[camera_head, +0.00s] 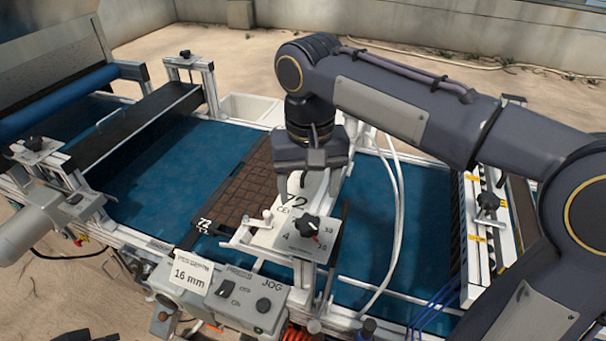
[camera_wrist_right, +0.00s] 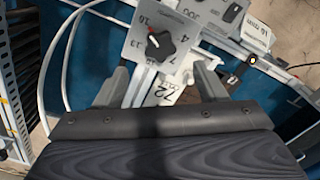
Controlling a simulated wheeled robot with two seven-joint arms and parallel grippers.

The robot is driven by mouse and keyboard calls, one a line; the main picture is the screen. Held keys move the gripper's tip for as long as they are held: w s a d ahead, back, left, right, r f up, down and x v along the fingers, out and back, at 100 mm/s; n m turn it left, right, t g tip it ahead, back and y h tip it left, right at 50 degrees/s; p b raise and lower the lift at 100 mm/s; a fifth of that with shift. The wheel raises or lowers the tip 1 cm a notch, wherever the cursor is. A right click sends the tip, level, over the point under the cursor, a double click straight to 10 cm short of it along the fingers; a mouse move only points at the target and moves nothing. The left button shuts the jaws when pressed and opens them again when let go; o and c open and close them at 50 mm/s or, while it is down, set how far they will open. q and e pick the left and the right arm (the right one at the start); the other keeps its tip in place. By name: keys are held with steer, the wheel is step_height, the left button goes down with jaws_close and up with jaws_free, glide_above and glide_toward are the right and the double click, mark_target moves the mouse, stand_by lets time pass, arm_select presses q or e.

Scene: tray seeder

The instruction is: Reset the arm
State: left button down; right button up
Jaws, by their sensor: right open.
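My right gripper (camera_head: 312,182) hangs above the middle of the seeder, just behind the dial plate (camera_head: 290,238). In the right wrist view its two fingers (camera_wrist_right: 160,84) are apart with nothing held between them. The black dial knob (camera_head: 307,228) with a red mark sits on the plate. The knob also shows in the right wrist view (camera_wrist_right: 154,43), beyond the fingertips. My right arm comes in from the right and is bent over the machine.
A dark celled seed tray (camera_head: 235,198) lies on the blue belt (camera_head: 150,205), left of my gripper. White hoses (camera_head: 397,210) curve right of it. A control box (camera_head: 225,300) with switches stands at the front. A white frame with a knob (camera_head: 487,201) is at right.

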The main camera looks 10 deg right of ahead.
steer(key=shift+d, duration=0.1)
steer(key=s+d+f+t+y, duration=0.2)
steer(key=s+d+f, duration=0.2)
steer(key=s, duration=0.4)
steer(key=s+d+f+t+y, duration=0.1)
steer(key=s+d+f+t, duration=0.2)
steer(key=s+d+f, duration=0.2)
steer(key=s+f, duration=0.2)
steer(key=s, duration=0.1)
steer(key=shift+f+m+t+y, duration=0.3)
steer(key=shift+y, duration=0.1)
